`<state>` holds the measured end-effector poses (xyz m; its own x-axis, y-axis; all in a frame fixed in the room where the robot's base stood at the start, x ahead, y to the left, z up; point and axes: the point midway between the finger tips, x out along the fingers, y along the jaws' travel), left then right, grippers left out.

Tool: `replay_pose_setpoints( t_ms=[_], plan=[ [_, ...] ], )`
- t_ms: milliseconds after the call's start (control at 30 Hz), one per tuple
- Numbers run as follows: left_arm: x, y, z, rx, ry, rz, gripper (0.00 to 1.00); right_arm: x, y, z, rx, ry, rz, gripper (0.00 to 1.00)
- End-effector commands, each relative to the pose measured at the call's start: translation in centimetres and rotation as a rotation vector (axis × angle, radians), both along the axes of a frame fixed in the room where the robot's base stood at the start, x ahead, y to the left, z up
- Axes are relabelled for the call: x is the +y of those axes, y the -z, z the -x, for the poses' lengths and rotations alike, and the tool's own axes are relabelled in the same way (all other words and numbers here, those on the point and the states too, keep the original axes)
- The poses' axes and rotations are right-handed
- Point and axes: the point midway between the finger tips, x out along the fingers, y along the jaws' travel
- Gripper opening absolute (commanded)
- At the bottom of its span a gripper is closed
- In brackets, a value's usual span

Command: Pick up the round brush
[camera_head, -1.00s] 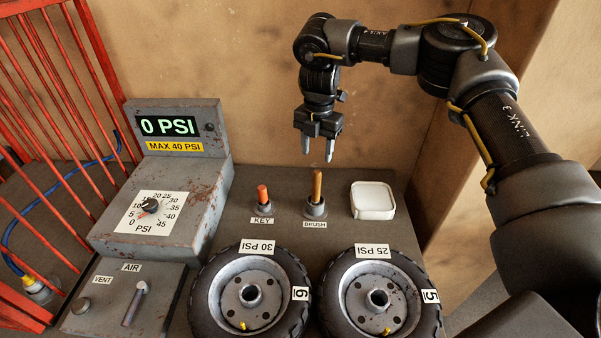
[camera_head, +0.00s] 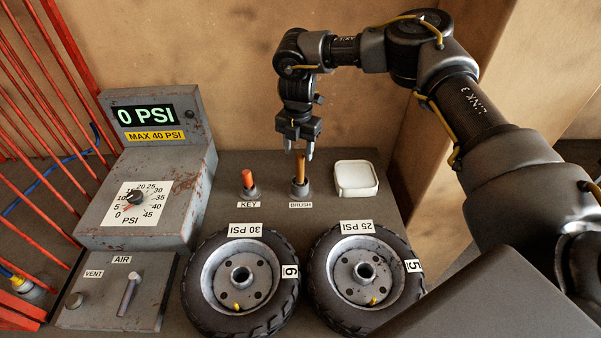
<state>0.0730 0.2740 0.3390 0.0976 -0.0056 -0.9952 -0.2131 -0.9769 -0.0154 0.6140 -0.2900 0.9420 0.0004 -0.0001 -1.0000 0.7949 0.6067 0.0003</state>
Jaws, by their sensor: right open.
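The round brush (camera_head: 300,172) stands upright in its holder at the back of the bench, behind the BRUSH label. Only its brown handle shows; its lower end is hidden in the holder. My right gripper (camera_head: 298,154) points down over the brush, open, with its fingertips around the height of the handle's top. The handle's top appears between the two fingers, but I cannot tell whether they touch it. My left gripper is not in view.
An orange-handled key (camera_head: 247,180) stands left of the brush, and a white square container (camera_head: 356,179) sits close on the right. Two wheels (camera_head: 240,274) (camera_head: 364,270) lie in front. A pressure gauge box (camera_head: 152,180) and red bars (camera_head: 40,140) are at left.

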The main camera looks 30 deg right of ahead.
Motion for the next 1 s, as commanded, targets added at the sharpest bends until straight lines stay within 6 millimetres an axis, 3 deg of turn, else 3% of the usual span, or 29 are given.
replay_pose_setpoints(
  t_ms=[100, 233, 533, 900, 1000],
  plan=[
    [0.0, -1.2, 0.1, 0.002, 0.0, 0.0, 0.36, -0.4, 1.6, 0.4, 0.005, 0.0, 0.002, 0.49],
    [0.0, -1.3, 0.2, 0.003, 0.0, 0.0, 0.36, -0.4, 3.2, 0.3, 0.003, 0.002, 0.001, 0.49],
    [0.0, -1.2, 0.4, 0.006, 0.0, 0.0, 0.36, -0.4, 3.8, 0.2, 0.0, 0.002, 0.001, 0.49],
    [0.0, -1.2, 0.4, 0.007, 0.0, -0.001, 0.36, -0.4, 3.7, 0.2, 0.001, 0.002, 0.001, 0.0],
    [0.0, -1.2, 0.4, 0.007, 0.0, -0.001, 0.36, -0.4, 3.7, 0.2, 0.0, 0.002, 0.001, 0.0]
  ],
)
